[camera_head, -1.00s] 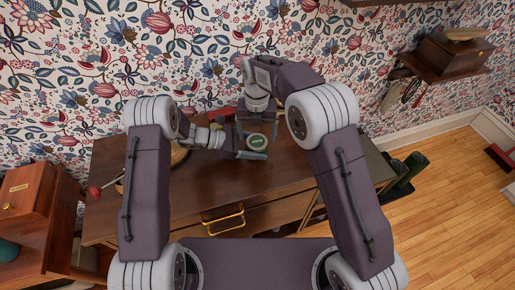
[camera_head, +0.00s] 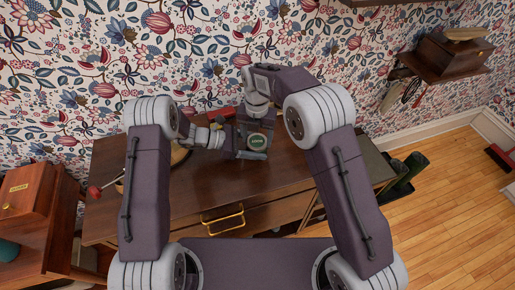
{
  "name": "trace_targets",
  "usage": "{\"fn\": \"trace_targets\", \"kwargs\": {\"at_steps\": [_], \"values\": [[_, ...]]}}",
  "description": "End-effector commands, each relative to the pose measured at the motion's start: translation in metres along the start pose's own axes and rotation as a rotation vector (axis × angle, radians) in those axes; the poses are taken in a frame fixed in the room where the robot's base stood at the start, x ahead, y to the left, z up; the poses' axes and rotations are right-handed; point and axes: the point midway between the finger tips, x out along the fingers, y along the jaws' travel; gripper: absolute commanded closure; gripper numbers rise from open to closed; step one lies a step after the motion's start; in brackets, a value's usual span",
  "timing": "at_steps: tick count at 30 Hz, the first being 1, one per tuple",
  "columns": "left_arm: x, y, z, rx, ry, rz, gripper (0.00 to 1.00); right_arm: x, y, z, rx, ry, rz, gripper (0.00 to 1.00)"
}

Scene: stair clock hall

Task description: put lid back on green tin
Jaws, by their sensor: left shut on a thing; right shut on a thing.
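A round green lid (camera_head: 257,141) with pale lettering shows face up above the table. My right gripper (camera_head: 256,138) comes down from behind and is shut on the lid, with its fingers at the sides. My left gripper (camera_head: 252,153) reaches in from the left, just under and in front of the lid, and is shut on the green tin. The tin's body is almost wholly hidden by the lid and the grippers, so I cannot tell whether lid and rim touch or sit level.
The wooden table (camera_head: 190,195) has a brass drawer handle (camera_head: 223,217) at its front. A red-knobbed thing (camera_head: 94,192) lies at its left edge. A red object (camera_head: 222,113) is at the back. A wooden box (camera_head: 25,190) stands left. The table's right part is clear.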

Motion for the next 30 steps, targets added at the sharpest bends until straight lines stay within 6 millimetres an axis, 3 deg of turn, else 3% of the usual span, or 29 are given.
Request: {"fn": "trace_targets", "kwargs": {"at_steps": [3,10,11,13,20,30], "values": [[0.0,0.0,0.0,0.0,0.0,0.0,1.0,0.0,0.0,0.0,0.11,0.0,0.001,0.84],[0.0,0.0,0.0,0.0,0.0,0.0,1.0,0.0,0.0,0.0,0.121,0.0,0.001,0.84],[0.0,0.0,0.0,0.0,0.0,0.0,1.0,0.0,0.0,0.0,0.12,0.0,0.001,0.32],[0.0,0.0,0.0,0.0,0.0,0.0,1.0,0.0,0.0,0.0,0.12,0.0,0.001,0.13],[0.0,0.0,0.0,0.0,-0.001,-0.001,1.0,-0.001,0.001,0.0,0.119,-0.001,0.002,0.13],[0.0,0.0,0.0,0.0,0.0,-0.001,1.0,-0.042,0.001,0.001,0.119,-0.003,0.002,0.13]]}}
